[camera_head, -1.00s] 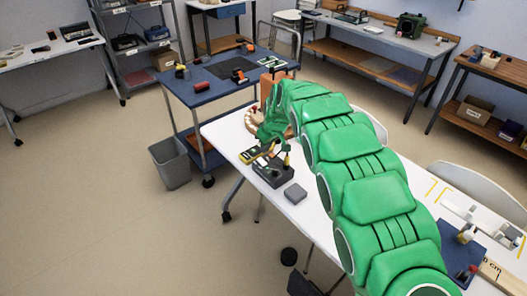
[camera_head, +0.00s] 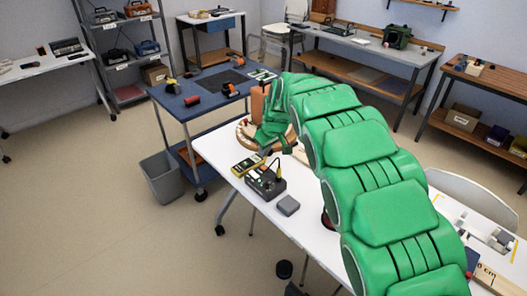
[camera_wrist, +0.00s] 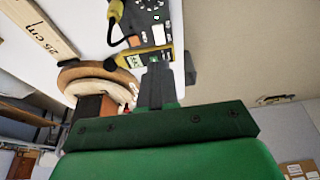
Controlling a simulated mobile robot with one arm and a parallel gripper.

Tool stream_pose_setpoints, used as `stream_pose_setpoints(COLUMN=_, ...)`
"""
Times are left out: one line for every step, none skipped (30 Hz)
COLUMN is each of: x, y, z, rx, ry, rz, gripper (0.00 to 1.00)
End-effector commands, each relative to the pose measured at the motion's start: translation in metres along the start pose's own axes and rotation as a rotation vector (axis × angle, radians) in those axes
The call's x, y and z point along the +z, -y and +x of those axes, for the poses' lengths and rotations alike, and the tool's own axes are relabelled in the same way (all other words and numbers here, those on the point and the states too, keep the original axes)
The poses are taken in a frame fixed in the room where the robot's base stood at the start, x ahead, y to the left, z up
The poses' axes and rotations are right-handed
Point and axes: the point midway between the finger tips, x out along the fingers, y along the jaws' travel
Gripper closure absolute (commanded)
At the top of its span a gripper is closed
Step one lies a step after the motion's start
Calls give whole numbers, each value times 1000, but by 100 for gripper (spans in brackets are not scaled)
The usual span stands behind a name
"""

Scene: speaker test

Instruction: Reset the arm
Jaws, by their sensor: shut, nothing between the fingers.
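My arm is green and reaches from the lower right over the white table (camera_head: 310,238) in the head view. My gripper (camera_head: 284,148) is at its far end, above the table beyond the black box (camera_head: 266,183). In the wrist view my gripper (camera_wrist: 153,86) shows its dark fingers together, with nothing between them. The yellow meter (camera_head: 247,164) lies beside the black box; it also shows in the wrist view (camera_wrist: 142,58), just past the fingertips. A round wooden base (camera_head: 242,132) with an orange block (camera_head: 258,103) stands beside the gripper, partly hidden by it.
A small grey block (camera_head: 288,205) lies near the table's front edge. A blue trolley (camera_head: 205,100) with tools stands behind, and a grey bin (camera_head: 160,177) is on the floor at left. My arm hides much of the table's right side.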

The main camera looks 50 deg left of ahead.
Motion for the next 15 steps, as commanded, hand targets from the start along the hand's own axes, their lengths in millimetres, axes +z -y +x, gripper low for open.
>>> stream_pose_setpoints(x=0, y=0, z=0, rx=0, ry=0, rz=0, gripper=100)
stream_pose_setpoints(x=0, y=0, z=0, rx=0, ry=0, rz=0, gripper=100)
stream_pose_setpoints(x=0, y=0, z=0, rx=0, ry=0, rz=0, gripper=100)
stream_pose_setpoints(x=0, y=0, z=0, rx=0, ry=0, rz=0, gripper=100)
stream_pose_setpoints(x=0, y=0, z=0, rx=0, ry=0, rz=0, gripper=100)
stream_pose_setpoints(x=0, y=0, z=0, rx=0, ry=0, rz=0, gripper=100)
stream_pose_setpoints(x=0, y=0, z=0, rx=0, ry=0, rz=0, gripper=100)
stream_pose_setpoints(x=0, y=0, z=0, rx=0, ry=0, rz=0, gripper=100)
stream_pose_setpoints(x=0, y=0, z=0, rx=0, ry=0, rz=0, gripper=100)
stream_pose_setpoints(x=0, y=0, z=0, rx=0, ry=0, rz=0, gripper=100)
stream_pose_setpoints(x=0, y=0, z=0, rx=0, ry=0, rz=0, gripper=100)
stream_pose_setpoints(x=0, y=0, z=0, rx=1, ry=0, rz=0, gripper=100)
stream_pose_setpoints(x=1, y=-1, z=-1, rx=2, ry=0, rz=2, gripper=100)
stream_pose_setpoints(x=2, y=-2, z=-2, rx=3, ry=0, rz=5, gripper=100)
stream_pose_setpoints(x=4, y=-5, z=-6, rx=7, ry=1, rz=12, gripper=100)
